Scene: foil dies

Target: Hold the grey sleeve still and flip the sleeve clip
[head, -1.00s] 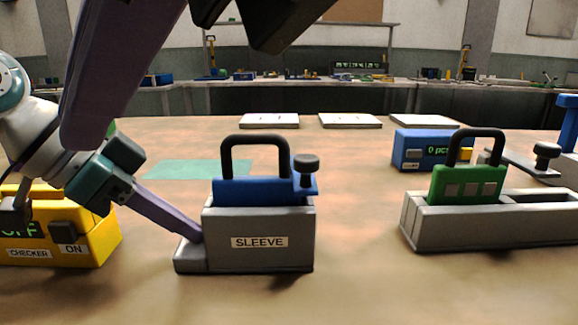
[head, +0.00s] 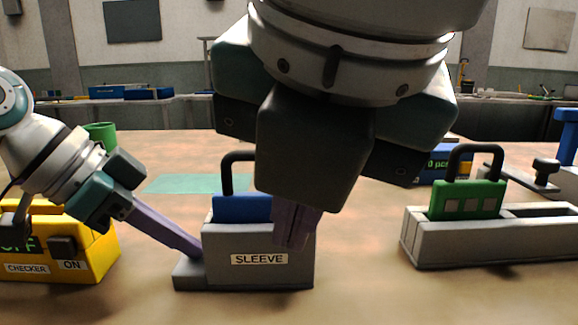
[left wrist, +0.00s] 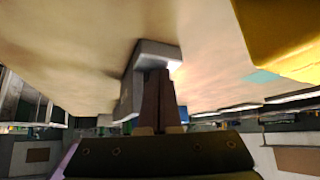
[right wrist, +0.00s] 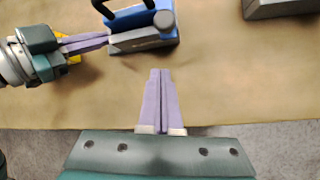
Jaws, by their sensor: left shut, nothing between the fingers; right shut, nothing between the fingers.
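The grey sleeve (head: 225,268), labelled SLEEVE, stands on the table with a blue block (head: 240,208) with a black handle (head: 228,170) in it. My left gripper (head: 198,252) is shut, its tips at the low step on the sleeve's left end; the left wrist view also shows the tips at the grey sleeve (left wrist: 150,50). My right gripper (head: 292,243) is shut and empty, and covers the sleeve's right part in the head view. The right wrist view shows it apart from the sleeve (right wrist: 145,42). A round dark knob (right wrist: 164,20), possibly the clip, shows there at the block's end.
A yellow checker box (head: 90,262) is at the left, beside my left arm. A green block with a black handle (head: 465,200) sits in a long grey holder (head: 480,244) at the right. A teal mat (head: 180,184) lies behind the sleeve. The table between sleeve and holder is clear.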

